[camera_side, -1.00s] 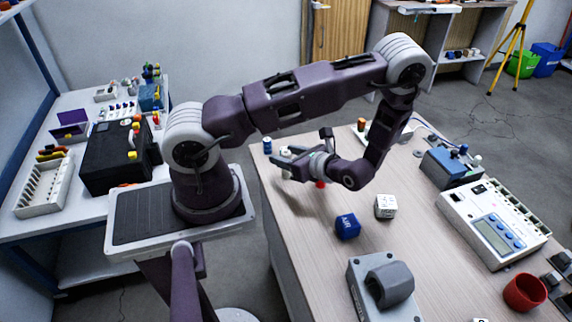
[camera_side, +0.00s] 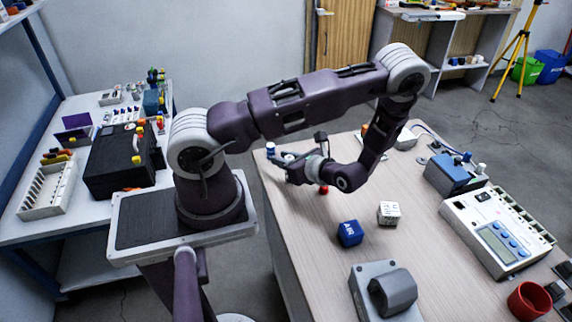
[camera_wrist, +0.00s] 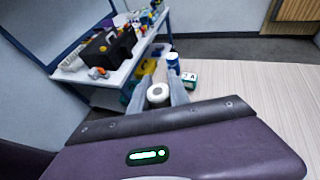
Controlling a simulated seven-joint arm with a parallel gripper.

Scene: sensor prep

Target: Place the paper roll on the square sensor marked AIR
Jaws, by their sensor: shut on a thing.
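The paper roll (camera_wrist: 158,93) is white and round with a hole in its top. It sits between the two fingers of my gripper (camera_wrist: 160,84) in the wrist view. My gripper (camera_side: 285,166) is shut on it over the table's far left corner in the side view, where the roll (camera_side: 289,158) shows as a small white shape. Whether it touches the table is unclear. A blue cube (camera_side: 350,233) with white lettering AIR stands mid-table, to the right of and nearer than my gripper. A white cube (camera_side: 388,213) with dark lettering, unreadable here, stands beside it.
A blue-and-white cylinder (camera_side: 270,148) stands just beyond my gripper. A small red object (camera_side: 323,189) lies below my wrist. A grey device (camera_side: 387,291) is at the front, a meter box (camera_side: 497,232) and red cup (camera_side: 527,300) at the right. Bare tabletop surrounds the cubes.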

